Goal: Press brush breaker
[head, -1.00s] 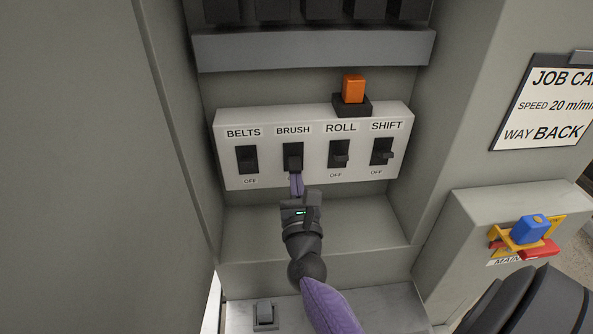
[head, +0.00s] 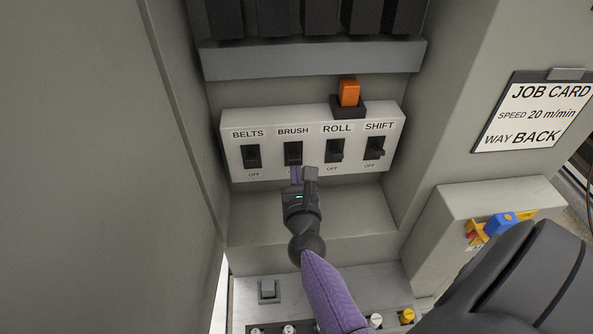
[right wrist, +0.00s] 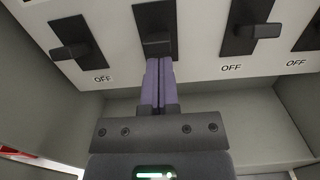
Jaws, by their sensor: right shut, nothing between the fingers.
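The brush breaker (head: 293,151) is the black toggle under the label BRUSH, second from left on the white switch panel (head: 231,165). It also shows in the right wrist view (right wrist: 156,20), with its lever just above my fingertips. My right gripper (head: 296,172) is shut and empty, with its purple fingers just below the breaker. In the right wrist view the fingertips (right wrist: 158,62) are at the lever's lower side; I cannot tell whether they touch it. The fingers hide the OFF mark below BRUSH. My left gripper is not in view.
The BELTS (head: 251,156), ROLL (head: 334,150) and SHIFT (head: 374,148) breakers stand beside it. An orange switch (head: 349,93) sits above ROLL. A job card (head: 533,112) hangs at right, above a box with a blue handle (head: 501,223). A grey shelf overhangs the panel.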

